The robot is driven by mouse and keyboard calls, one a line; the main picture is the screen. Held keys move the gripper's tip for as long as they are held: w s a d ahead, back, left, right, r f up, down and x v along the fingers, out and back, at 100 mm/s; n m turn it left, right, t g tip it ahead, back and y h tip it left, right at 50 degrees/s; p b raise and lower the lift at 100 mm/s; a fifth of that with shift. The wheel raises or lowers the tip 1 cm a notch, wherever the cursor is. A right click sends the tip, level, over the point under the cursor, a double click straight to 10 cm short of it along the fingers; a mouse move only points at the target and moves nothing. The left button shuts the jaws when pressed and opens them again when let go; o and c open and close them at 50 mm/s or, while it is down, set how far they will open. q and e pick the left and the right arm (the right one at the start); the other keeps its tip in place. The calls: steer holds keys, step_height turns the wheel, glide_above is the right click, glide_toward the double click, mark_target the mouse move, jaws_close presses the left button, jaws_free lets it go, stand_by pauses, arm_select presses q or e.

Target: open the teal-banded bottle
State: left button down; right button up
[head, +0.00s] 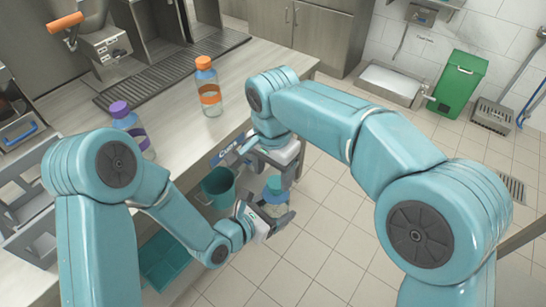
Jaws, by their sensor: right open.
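The teal-banded bottle, with its teal cap (275,184), is small in the head view, in front of the counter edge and off the counter. My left gripper (275,208) is around its body and holds it in the air; its fingers hide much of the bottle, including most of the band. The cap is still on the bottle, as far as I can see. My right gripper (266,170) is open, close above and around the cap's level. I cannot tell whether its fingers touch the cap.
An orange-banded bottle (208,88) and a purple-capped bottle (127,123) stand on the counter (180,118). A teal bucket (219,187) is below the counter edge, behind my grippers. A green bin (459,82) stands by the far wall.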

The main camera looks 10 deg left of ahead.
steer(key=shift+f, duration=0.7)
